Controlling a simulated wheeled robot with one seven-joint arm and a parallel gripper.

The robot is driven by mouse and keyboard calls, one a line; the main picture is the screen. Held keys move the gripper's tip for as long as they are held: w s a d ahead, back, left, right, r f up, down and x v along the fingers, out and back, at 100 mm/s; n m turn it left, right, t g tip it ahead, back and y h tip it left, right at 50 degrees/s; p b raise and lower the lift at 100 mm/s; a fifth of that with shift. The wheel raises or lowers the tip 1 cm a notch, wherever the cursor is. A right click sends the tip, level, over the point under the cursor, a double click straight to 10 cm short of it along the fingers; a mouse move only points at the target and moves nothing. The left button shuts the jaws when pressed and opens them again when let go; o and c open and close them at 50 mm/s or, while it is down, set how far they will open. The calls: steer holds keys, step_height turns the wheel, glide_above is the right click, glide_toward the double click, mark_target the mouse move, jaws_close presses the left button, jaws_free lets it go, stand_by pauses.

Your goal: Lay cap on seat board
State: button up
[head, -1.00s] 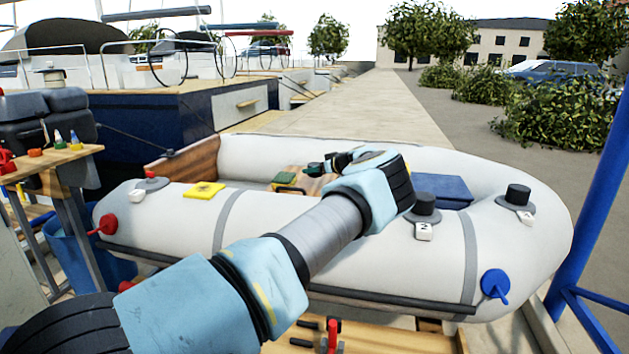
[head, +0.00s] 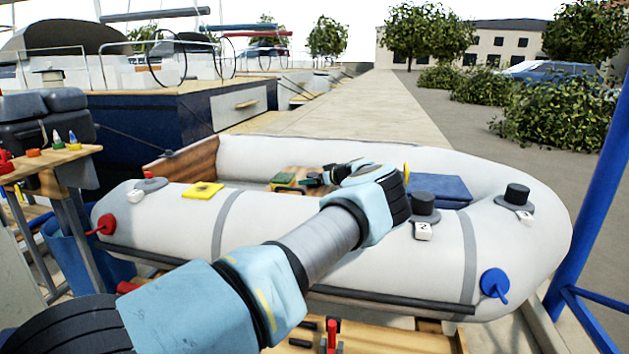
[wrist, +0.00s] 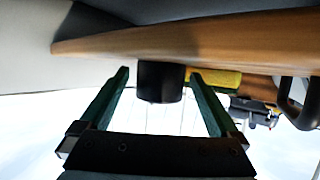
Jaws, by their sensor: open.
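The cap (wrist: 160,82) is a short black cylinder in the wrist view. It sits between my fingers, with its end against the wooden seat board (wrist: 190,38). The wrist picture looks upside down, with sky at the bottom. My gripper (wrist: 158,74) is open, one green finger on each side of the cap, with gaps visible. In the head view the seat board (head: 305,172) lies across the inside of the grey dinghy, and my gripper (head: 316,180) is low over it. I cannot make out the cap there.
A green and yellow block (head: 283,180) is on the board, left of my gripper. A blue box (head: 440,188) lies to the right.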

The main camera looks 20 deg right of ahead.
steer(key=shift+r, duration=0.2)
steer(key=v, duration=1.2)
